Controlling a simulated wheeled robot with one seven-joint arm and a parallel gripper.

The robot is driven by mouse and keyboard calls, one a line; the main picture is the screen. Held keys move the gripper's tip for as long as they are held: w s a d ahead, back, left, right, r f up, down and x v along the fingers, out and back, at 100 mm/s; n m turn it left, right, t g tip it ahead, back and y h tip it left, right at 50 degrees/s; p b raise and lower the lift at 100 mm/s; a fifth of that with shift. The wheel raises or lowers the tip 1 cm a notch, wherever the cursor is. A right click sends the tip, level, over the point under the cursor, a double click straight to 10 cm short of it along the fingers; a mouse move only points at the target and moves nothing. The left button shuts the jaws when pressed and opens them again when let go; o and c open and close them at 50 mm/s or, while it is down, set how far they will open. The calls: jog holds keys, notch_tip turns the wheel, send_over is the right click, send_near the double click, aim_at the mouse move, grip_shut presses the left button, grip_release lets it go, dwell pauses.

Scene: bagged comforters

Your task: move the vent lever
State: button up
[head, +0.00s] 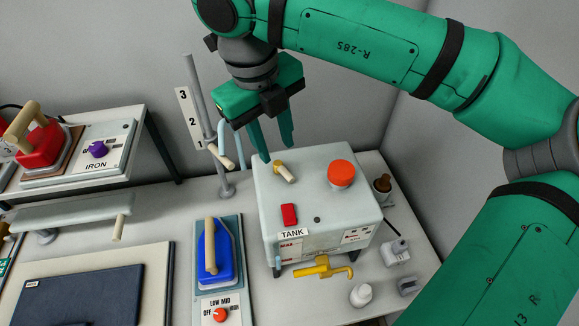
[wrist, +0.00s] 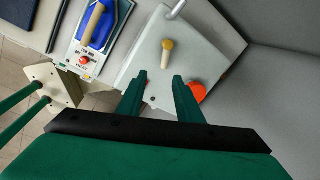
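A small lever (head: 287,175) with a yellow hub and a cream handle, seemingly the vent lever, sits on top of the pale tank (head: 325,215). In the wrist view the lever (wrist: 164,60) lies just beyond and between the fingertips, with the tank top (wrist: 208,50) around it. My gripper (head: 277,153) points down near the lever at the tank's back left. Its two green fingers are spread and empty, also in the wrist view (wrist: 159,75). I see no contact with the lever.
A red-orange cap (head: 341,173) and a red button (head: 289,214) are on the tank. A yellow tap (head: 323,268) sticks out in front. A blue iron (head: 217,253) stands to the left. A grey pole (head: 205,110) rises behind, close to my gripper.

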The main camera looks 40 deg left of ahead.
aim_at(289, 176)
jog(key=w+f, duration=0.1)
jog(key=f, duration=0.2)
jog(key=w+f, duration=0.1)
jog(key=f, duration=0.3)
jog(key=d+f, duration=0.1)
jog(key=f, duration=0.2)
jog(key=shift+w+f, duration=0.15)
jog(key=shift+w, duration=0.25)
jog(key=shift+s, duration=0.15)
grip_shut()
